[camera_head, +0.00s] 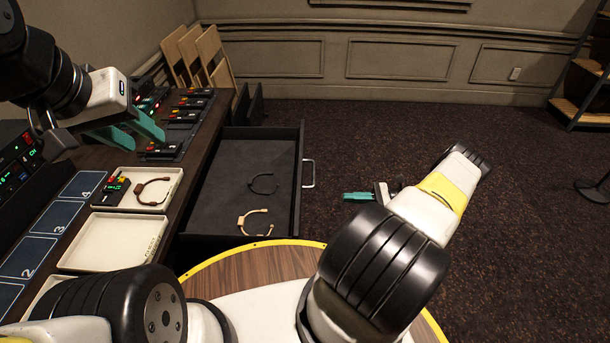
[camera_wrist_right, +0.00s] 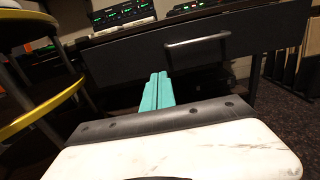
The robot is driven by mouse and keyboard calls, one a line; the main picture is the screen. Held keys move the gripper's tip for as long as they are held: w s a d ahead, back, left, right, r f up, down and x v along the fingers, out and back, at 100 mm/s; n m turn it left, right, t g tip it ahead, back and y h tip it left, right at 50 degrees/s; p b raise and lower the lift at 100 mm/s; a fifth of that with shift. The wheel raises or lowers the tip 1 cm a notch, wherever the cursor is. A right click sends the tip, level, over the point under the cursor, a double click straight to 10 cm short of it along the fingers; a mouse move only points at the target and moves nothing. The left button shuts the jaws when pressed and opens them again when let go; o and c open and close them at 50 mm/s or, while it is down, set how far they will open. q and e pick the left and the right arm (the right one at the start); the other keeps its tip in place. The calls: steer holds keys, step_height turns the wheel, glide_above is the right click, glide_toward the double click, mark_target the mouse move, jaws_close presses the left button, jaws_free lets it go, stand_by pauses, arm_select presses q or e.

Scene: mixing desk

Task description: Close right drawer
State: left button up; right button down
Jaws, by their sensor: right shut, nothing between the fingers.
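The right drawer (camera_head: 230,215) is pulled out from the desk in the head view. A black band-like item (camera_head: 263,184) and a tan one (camera_head: 255,222) lie inside it. Its metal handle (camera_head: 308,173) is on the right-hand front; the handle (camera_wrist_right: 197,39) also shows in the right wrist view, on the dark drawer front (camera_wrist_right: 130,62). My right gripper (camera_head: 347,196) is to the right of the handle and apart from it. Its teal fingers (camera_wrist_right: 156,92) are shut and empty, below the handle in the wrist view. My left gripper (camera_head: 138,134) has its teal fingers apart above the desk, with nothing seen between them.
On the desk are a tray with a device and band (camera_head: 172,203), an empty tray (camera_head: 85,254), numbered blue pads (camera_head: 58,215) and several dark units with lights. Wooden panels (camera_head: 187,55) stand behind. Carpeted floor (camera_head: 450,130) right of the drawer is clear.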

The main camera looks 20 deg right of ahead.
steer(key=x, duration=1.3)
steer(key=shift+a, duration=0.4)
steer(key=shift+w, duration=0.1)
